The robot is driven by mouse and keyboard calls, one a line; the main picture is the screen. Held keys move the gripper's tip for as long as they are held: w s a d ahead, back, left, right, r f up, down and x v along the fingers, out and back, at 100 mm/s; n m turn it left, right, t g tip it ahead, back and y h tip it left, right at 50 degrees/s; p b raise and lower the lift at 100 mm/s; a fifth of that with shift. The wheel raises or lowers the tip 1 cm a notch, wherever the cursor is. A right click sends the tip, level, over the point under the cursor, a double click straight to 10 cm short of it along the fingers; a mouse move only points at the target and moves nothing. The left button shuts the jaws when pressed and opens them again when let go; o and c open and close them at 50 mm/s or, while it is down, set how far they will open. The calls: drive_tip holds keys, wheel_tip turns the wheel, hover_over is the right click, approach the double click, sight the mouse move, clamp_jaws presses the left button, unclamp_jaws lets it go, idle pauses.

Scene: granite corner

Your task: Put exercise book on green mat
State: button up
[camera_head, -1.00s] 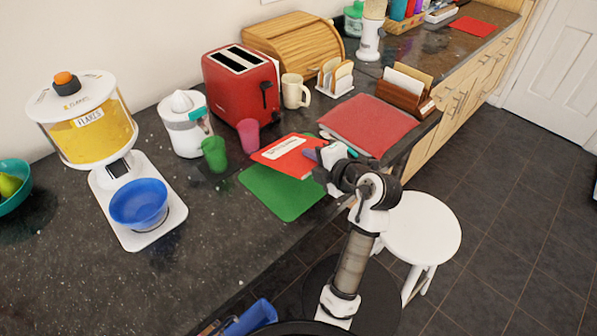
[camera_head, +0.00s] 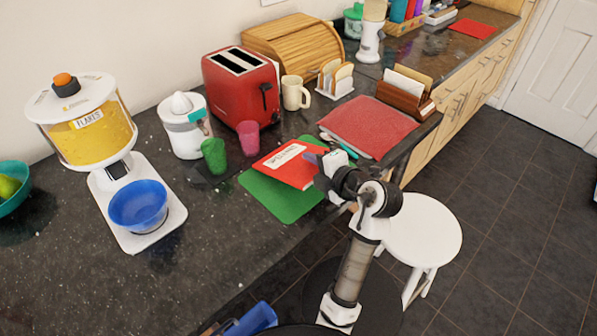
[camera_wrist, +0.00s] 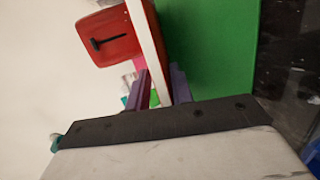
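The red exercise book (camera_head: 293,166) with a white label is over the green mat (camera_head: 275,205) and covers its back part. My gripper (camera_head: 318,161) is at the book's right edge. In the wrist view the book (camera_wrist: 148,40) shows edge-on, a pale strip with red beside it, running between the two purple fingers (camera_wrist: 162,88). The fingers appear shut on it, though the contact is partly hidden. The green mat (camera_wrist: 215,50) fills the area right of the book there. Whether the book's far side touches the mat cannot be told.
A green cup (camera_head: 214,156) and a pink cup (camera_head: 248,137) stand just behind the book. A red toaster (camera_head: 240,85) is farther back. A red cloth-like mat (camera_head: 368,126) lies to the right. A white stool (camera_head: 425,230) stands beside the counter.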

drive_tip(key=v, duration=0.7)
drive_tip(key=shift+s+d+r, duration=0.1)
drive_tip(key=shift+s, duration=0.15)
drive_tip(key=shift+r, duration=0.1)
wheel_tip(320, 180, up, 7)
drive_tip(key=s+d, duration=0.1)
drive_tip(key=s, duration=0.1)
drive_tip(key=shift+d, duration=0.3)
drive_tip(key=shift+s, duration=0.1)
